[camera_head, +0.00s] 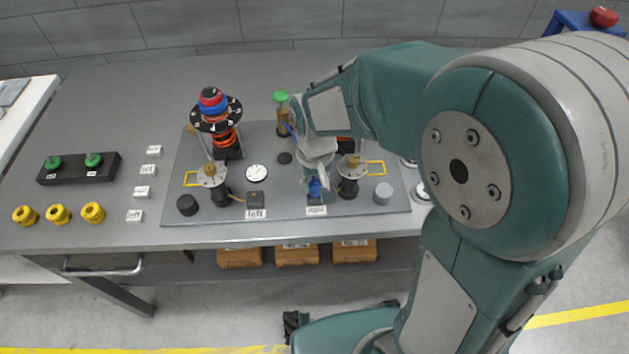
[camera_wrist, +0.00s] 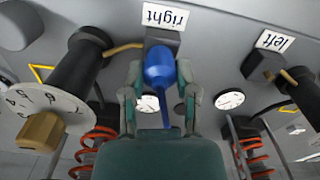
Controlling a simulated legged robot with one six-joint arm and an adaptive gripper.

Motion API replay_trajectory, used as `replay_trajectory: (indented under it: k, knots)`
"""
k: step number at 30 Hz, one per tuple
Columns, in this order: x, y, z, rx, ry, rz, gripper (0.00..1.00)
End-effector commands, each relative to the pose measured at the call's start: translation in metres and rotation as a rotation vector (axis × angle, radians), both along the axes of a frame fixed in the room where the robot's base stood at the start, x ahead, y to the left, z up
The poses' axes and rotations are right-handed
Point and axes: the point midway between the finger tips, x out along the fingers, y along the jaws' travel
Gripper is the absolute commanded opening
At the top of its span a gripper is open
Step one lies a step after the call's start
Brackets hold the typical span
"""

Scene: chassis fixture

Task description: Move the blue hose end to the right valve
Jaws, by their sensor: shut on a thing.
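The blue hose end (camera_wrist: 160,66) sits between the two fingers of my gripper (camera_wrist: 161,84), which is shut on it. It is in front of a dark block (camera_wrist: 164,37) by the "right" label (camera_wrist: 165,17); I cannot tell whether they touch. In the head view the blue hose end (camera_head: 315,188) shows below my gripper (camera_head: 315,178), just above the "right" label (camera_head: 316,210). A brassy pipe (camera_wrist: 124,48) joins the dark block to a black cylinder (camera_wrist: 82,70). My arm hides part of the right side of the fixture.
A second block (camera_head: 255,199) stands by the "left" label (camera_head: 256,214). Left and right posts with red springs (camera_head: 226,138) rise from the grey plate (camera_head: 230,210). Yellow rings (camera_head: 58,214) and a black rack (camera_head: 78,168) with green knobs stand at the left.

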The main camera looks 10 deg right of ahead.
Motion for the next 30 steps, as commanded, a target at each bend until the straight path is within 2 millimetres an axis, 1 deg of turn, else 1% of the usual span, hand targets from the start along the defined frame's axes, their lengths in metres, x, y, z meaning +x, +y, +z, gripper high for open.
replay_trajectory:
  k: [14,15,17,27,30]
  knots:
    - [-0.0001,0.0000,-0.0029,0.000,0.000,0.000,0.00]
    - [0.0000,0.0000,-0.0029,0.000,0.000,0.000,0.53]
    - [0.0000,0.0000,-0.0028,0.000,0.000,0.000,0.79]
    - [-0.0001,0.0000,-0.0029,0.000,0.000,0.000,0.79]
    - [0.0003,0.0002,0.0003,0.000,-0.001,0.000,0.79]
